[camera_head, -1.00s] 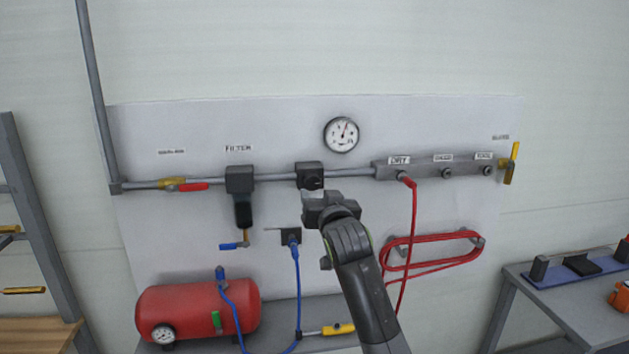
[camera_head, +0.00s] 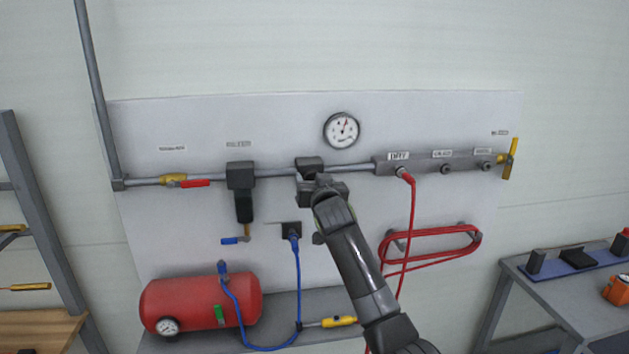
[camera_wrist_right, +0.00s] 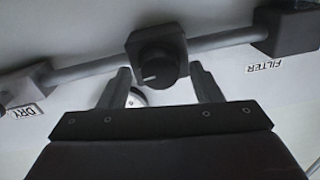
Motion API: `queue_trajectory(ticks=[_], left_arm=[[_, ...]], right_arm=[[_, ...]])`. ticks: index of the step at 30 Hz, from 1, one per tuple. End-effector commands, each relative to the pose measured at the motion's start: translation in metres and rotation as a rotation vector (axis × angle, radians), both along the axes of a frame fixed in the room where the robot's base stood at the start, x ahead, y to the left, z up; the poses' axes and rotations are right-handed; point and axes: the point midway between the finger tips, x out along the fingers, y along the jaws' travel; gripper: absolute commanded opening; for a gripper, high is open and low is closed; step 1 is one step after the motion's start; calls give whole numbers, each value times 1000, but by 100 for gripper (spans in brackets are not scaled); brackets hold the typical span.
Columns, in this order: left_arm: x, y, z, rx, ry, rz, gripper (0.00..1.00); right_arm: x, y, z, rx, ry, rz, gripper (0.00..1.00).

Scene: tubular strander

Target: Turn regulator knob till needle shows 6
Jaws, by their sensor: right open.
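The regulator (camera_head: 309,165) is a dark block on the grey pipe, partly covered by my right gripper (camera_head: 318,188) in the head view. Its round black knob (camera_wrist_right: 157,68) with a pale pointer line shows in the right wrist view. My right gripper's two fingers (camera_wrist_right: 163,88) are open, one on each side of the knob, with gaps visible. The gauge (camera_head: 342,130) hangs on the panel above the pipe; its needle points up and slightly right. Its numbers are too small to read. My left gripper is not in view.
The filter (camera_head: 240,178) is left of the regulator on the pipe. The outlet manifold (camera_head: 435,165) with a red hose (camera_head: 413,220) is to the right. A black fitting with a blue hose (camera_head: 296,265) sits below. A red tank (camera_head: 200,304) stands lower left.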

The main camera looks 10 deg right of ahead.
Motion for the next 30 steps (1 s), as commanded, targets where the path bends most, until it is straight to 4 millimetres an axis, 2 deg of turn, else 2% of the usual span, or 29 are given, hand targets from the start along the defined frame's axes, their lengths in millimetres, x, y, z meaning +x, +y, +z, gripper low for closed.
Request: queue_trajectory(ticks=[4,14,22,30], left_arm=[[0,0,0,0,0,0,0],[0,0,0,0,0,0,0],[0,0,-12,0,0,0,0],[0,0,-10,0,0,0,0]], right_arm=[[0,0,0,0,0,0,57],[0,0,0,0,0,0,14],[0,0,-2,70,-4,0,14],[0,0,0,82,-3,-1,14]])
